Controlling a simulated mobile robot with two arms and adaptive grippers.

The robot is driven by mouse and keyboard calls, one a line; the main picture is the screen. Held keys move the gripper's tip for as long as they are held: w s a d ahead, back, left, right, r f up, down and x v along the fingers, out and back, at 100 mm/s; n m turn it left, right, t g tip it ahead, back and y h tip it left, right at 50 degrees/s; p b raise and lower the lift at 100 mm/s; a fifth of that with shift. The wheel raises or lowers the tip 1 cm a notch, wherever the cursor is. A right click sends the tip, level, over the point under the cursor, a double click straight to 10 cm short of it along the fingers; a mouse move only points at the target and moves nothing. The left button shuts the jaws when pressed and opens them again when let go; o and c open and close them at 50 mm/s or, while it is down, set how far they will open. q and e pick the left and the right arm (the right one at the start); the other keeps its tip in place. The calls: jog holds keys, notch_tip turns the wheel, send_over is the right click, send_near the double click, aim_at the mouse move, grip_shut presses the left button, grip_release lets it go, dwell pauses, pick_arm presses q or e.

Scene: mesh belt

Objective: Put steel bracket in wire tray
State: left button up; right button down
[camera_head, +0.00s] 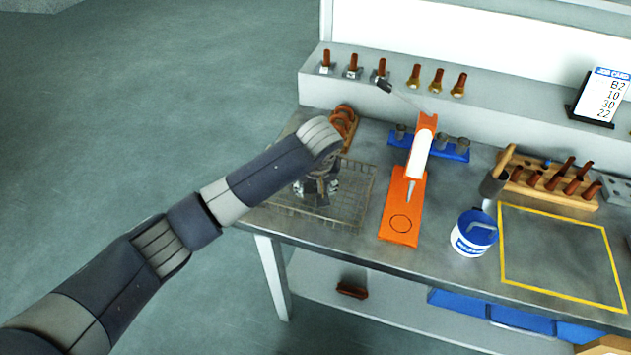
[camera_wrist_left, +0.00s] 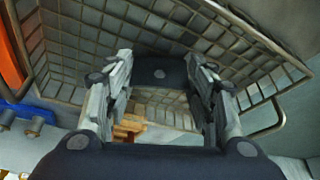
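The wire tray (camera_head: 350,212) is a shallow mesh basket at the left end of the steel bench. Its mesh fills much of the left wrist view (camera_wrist_left: 85,32). My left gripper (camera_head: 318,190) is over the tray, pointing down. In the left wrist view its two fingers (camera_wrist_left: 160,68) are on either side of a dark plate with a hole, the steel bracket (camera_wrist_left: 160,76), and appear to grip its edges. The bracket is inside the outline of the tray; I cannot tell whether it touches the mesh. My right gripper is not in view.
An orange and white press (camera_head: 402,205) stands just right of the tray. A blue rack (camera_head: 455,150) is behind it. A blue and white tub (camera_head: 474,234) and a yellow-outlined area (camera_head: 560,255), which is clear, are further right.

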pick_arm(q)
jog(key=shift+o, duration=1.3)
jog(key=b+v, duration=0.1)
jog(key=v, duration=1.1)
jog(key=shift+r+b, duration=0.2)
jog(key=shift+b, duration=0.1)
jog(key=shift+w, duration=0.1)
jog(key=shift+f, duration=0.1)
